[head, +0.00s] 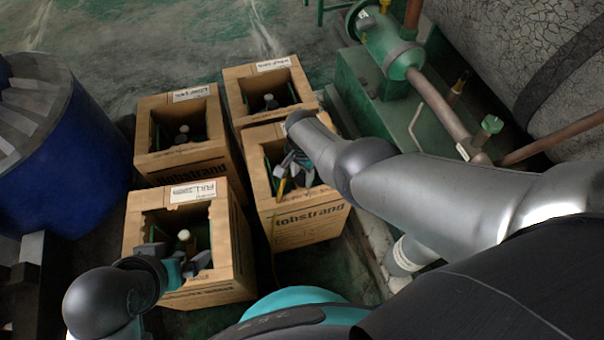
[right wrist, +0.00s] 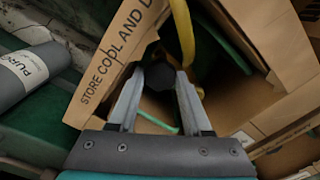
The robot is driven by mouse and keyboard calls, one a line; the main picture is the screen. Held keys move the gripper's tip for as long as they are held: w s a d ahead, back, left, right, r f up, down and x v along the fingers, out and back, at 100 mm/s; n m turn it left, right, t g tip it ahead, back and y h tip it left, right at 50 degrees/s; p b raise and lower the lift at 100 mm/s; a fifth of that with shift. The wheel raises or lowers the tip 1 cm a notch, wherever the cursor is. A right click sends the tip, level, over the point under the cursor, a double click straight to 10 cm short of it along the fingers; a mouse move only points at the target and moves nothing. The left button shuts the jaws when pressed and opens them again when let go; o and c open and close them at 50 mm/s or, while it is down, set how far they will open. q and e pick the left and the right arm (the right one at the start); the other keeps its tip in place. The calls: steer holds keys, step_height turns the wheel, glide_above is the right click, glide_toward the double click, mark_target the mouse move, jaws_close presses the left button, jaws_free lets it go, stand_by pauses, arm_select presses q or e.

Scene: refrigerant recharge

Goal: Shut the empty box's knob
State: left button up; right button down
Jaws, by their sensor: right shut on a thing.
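Several open-topped cardboard boxes stand on the floor. My right gripper (head: 296,164) is inside the front right box (head: 318,232), whose top label is hidden by my right arm. In the right wrist view, its fingers (right wrist: 160,84) are shut on a dark knob (right wrist: 158,74) inside the opening. A yellow hose (right wrist: 184,35) runs beside it. My left gripper (head: 185,268) reaches into the front left box (head: 228,285), whose label seems to read FULL, near a pale-topped valve (head: 183,235). Its fingertips are too hidden to tell their state. I cannot read the word empty on any label.
The back left box (head: 180,165) and back right box (head: 236,98) stand close behind. A blue drum (head: 75,150) is at the left. Green machinery with pipes (head: 385,50) and a large cracked grey tank (head: 520,50) fill the right. Open floor lies at the back.

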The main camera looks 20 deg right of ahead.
stand_by(0.4)
steer(key=c, duration=0.6)
jaws_free()
steer(key=shift+r, duration=0.1)
step_height(320, 180, up, 6)
steer(key=p, duration=0.6)
arm_select(q)
steer(key=s+a+f+g+p, duration=0.1)
steer(key=s+f, duration=0.2)
steer(key=f, duration=0.6)
steer(key=s+a+f+g+p, duration=0.1)
steer(key=s+f+g+p, duration=0.1)
steer(key=f, duration=0.6)
arm_select(e)
step_height(320, 180, up, 3)
arm_select(q)
steer(key=s+a+f+y+p, duration=0.1)
steer(key=s+a+f+p, duration=0.3)
steer(key=s+a+f, duration=0.1)
steer(key=shift+s+a+p, duration=0.35)
steer(key=shift+s+a, duration=0.1)
steer(key=shift+s, duration=0.9)
arm_select(e)
step_height(320, 180, up, 6)
glide_above(302, 178)
arm_select(q)
steer(key=shift+r, duration=0.1)
arm_select(e)
steer(key=shift+r, duration=0.15)
